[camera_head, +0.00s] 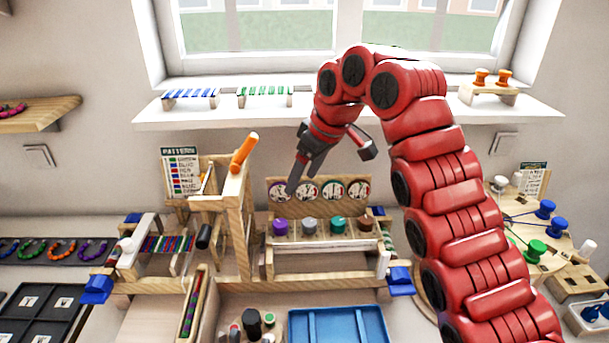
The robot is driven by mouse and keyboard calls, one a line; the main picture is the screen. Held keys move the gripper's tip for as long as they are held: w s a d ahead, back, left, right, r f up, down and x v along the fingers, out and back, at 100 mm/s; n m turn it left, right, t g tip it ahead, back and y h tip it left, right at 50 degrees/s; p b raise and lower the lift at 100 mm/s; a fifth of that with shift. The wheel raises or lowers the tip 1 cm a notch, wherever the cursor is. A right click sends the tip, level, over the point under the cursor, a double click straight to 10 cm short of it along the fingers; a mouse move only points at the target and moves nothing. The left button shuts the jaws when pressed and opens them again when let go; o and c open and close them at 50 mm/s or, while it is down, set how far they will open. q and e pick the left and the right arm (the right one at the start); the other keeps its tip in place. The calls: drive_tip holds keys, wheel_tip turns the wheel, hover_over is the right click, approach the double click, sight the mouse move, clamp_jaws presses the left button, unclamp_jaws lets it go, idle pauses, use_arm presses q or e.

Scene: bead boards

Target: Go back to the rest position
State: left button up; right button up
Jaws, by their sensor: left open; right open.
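One red arm of mine comes in from the lower right of the head view, rises past the window and bends over to the left. Its gripper, my right one (331,170), hangs in front of the white window shelf, above the wooden rack with the round-marked board. Its dark fingers are spread apart, and nothing shows between them. The gripper looks to be above the bench, but how far it is from the rack I cannot tell. My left gripper and arm are not in this view.
Below the gripper stands a wooden rack (322,249) with several coloured spools. A wooden loom frame (236,225) with an orange-handled rod (244,154) is left of it. A blue tray (338,325) lies in front. Spool boards (541,240) stand right of my arm.

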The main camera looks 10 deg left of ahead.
drive_tip(key=shift+r, duration=0.25)
